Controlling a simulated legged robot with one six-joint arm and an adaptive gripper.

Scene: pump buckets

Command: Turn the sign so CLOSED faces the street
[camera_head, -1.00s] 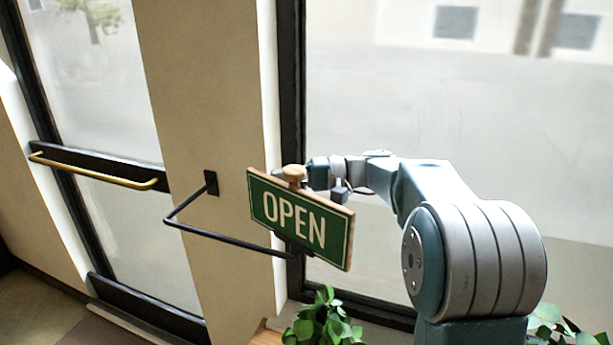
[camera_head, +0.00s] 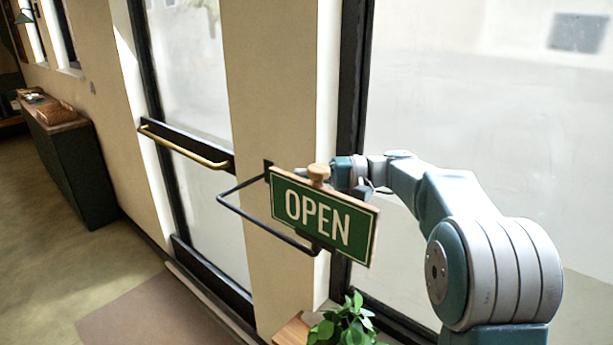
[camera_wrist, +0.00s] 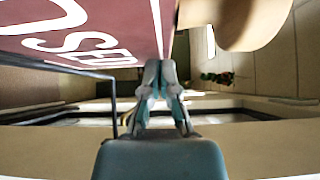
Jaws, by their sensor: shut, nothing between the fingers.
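The sign (camera_head: 322,219) hangs on a black bracket, its green OPEN face towards my head camera and the room. In the wrist view its red face (camera_wrist: 75,25) with white letters ending in "SED" shows at the upper left. A round wooden knob (camera_head: 318,172) tops the sign; a rounded wooden part also shows large in the wrist view (camera_wrist: 240,18). My gripper (camera_wrist: 160,66) is shut and empty, its fingertips close to the sign's edge. In the head view it is behind the knob, partly hidden. I cannot tell whether it touches the sign.
The black bracket (camera_head: 262,222) juts from the wall beside the window. A door with a brass handle (camera_head: 190,147) is to the left. A leafy plant (camera_head: 346,325) stands below the sign. A dark cabinet (camera_head: 75,170) stands far left, with open floor before it.

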